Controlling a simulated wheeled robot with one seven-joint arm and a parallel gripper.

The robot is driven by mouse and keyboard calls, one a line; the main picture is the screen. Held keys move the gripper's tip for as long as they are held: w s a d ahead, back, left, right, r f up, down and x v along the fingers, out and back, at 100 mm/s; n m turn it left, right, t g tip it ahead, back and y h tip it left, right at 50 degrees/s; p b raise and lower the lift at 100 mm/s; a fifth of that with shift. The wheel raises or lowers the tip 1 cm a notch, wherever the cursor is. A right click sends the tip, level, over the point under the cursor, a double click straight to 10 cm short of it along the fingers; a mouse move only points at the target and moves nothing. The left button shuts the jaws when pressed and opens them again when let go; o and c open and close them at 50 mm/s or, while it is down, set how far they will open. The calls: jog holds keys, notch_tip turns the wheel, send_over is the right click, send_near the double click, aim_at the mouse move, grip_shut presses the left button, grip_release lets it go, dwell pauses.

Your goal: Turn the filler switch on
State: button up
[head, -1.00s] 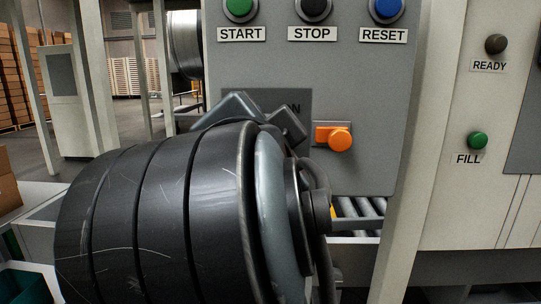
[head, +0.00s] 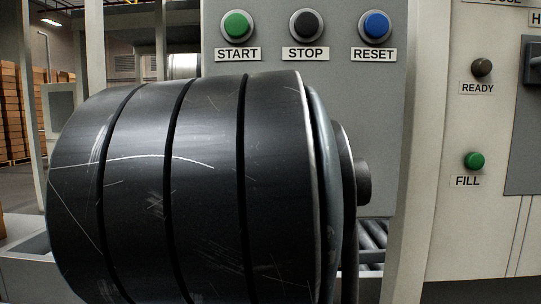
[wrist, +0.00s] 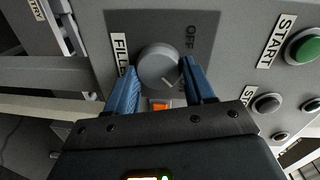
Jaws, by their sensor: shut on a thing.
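In the wrist view, the filler switch is a round grey knob (wrist: 158,65) on a dark plate, with a partly hidden "FILLER" label on its left. "OFF" is printed to its upper right. A short pale line on the knob points to the lower right, where lettering is mostly covered by a finger. My gripper (wrist: 161,72) has its two blue fingers on either side of the knob and is shut on it. In the head view, my dark arm hides the switch and gripper.
An orange part (wrist: 160,105) shows between my fingers, below the knob. The green START (head: 237,24), black STOP (head: 306,25) and blue RESET (head: 375,25) buttons sit above my arm. A green FILL lamp (head: 474,161) is on the right panel.

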jog(key=o, duration=1)
jog(key=shift+o, duration=0.2)
